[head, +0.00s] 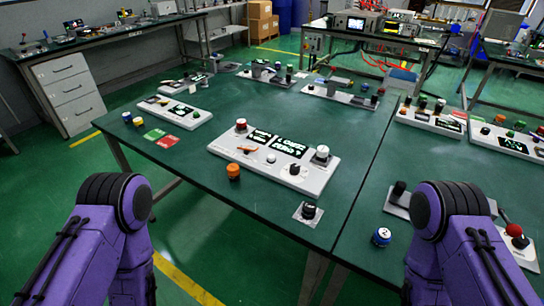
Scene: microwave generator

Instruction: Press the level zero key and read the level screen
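A white control panel (225,149) lies near the middle of the green table. It carries two dark screens with pale lettering, a smaller left screen (260,136) and a larger right screen (289,147); the lettering is too small to read surely. On it are a red-and-white knob (241,125), an orange lever (246,149), a small white button (271,158), a black knob (295,169) and a pale-topped knob (321,154). I cannot tell which control is the level zero key. My purple arms enter at the lower left and lower right; neither gripper shows.
An orange knob (233,171) stands before the panel, and a black knob on a small plate (308,212) sits near the front edge. A blue-and-white button (381,237) is right of it. Other panels line the back and right.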

